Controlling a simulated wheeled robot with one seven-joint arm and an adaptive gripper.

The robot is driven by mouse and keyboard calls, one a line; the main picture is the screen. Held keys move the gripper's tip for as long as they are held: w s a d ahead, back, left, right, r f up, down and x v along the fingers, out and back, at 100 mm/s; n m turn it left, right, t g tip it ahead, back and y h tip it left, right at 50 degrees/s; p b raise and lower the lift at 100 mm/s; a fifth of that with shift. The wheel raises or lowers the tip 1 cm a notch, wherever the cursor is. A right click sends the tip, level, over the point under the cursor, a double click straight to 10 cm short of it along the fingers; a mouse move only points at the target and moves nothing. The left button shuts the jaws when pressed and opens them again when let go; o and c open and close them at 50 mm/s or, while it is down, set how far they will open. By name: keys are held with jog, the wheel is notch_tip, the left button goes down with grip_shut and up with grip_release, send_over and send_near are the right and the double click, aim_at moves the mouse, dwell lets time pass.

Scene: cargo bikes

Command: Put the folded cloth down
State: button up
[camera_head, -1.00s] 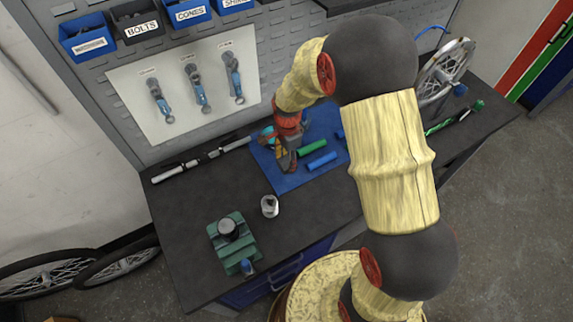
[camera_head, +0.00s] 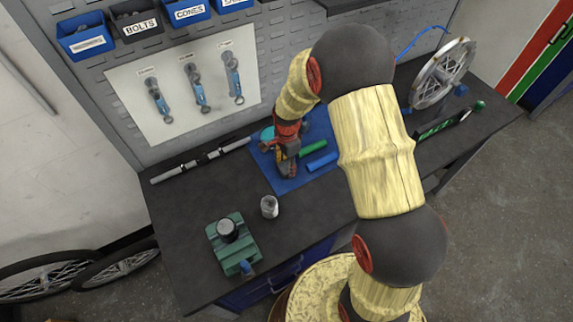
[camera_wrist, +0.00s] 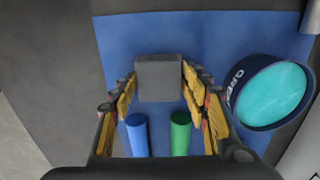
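A small dark grey folded cloth (camera_wrist: 158,78) shows in the wrist view as a square block over the blue mat (camera_wrist: 115,40). My gripper (camera_wrist: 158,82) has its yellow-padded fingers against the left and right sides of it, with no clear gap. In the head view my gripper (camera_head: 287,163) points down, low over the left part of the mat, and the cloth cannot be made out there. Whether the cloth's underside touches the mat is hidden.
A blue tube (camera_wrist: 138,134) and a green tube (camera_wrist: 180,133) lie on the mat close to my fingers. A grease tub (camera_wrist: 272,95) stands at the right in the wrist view. A silver cup (camera_head: 269,206) and green vise (camera_head: 233,245) stand on the bench's left, a wheel (camera_head: 442,75) on its right.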

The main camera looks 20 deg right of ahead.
jog(key=o, duration=0.4)
jog(key=shift+r, duration=0.1)
notch_tip(320, 180, up, 12)
jog(key=p, duration=0.2)
notch_tip(320, 180, up, 8)
jog(key=n+t, duration=0.1)
jog(key=n, duration=0.2)
send_over(287, 167)
jog(key=s, duration=0.2)
jog(key=s+r+n+t, duration=0.2)
jog(key=s+r+n, duration=0.4)
jog(key=s, duration=0.5)
jog(key=s+r+n+t, duration=0.2)
jog(key=s+r+n, duration=0.4)
jog(key=s+r, duration=0.4)
jog(key=shift+s+r+n+t, duration=0.3)
jog(key=shift+s+r+n, duration=0.1)
jog(key=shift+s, duration=0.3)
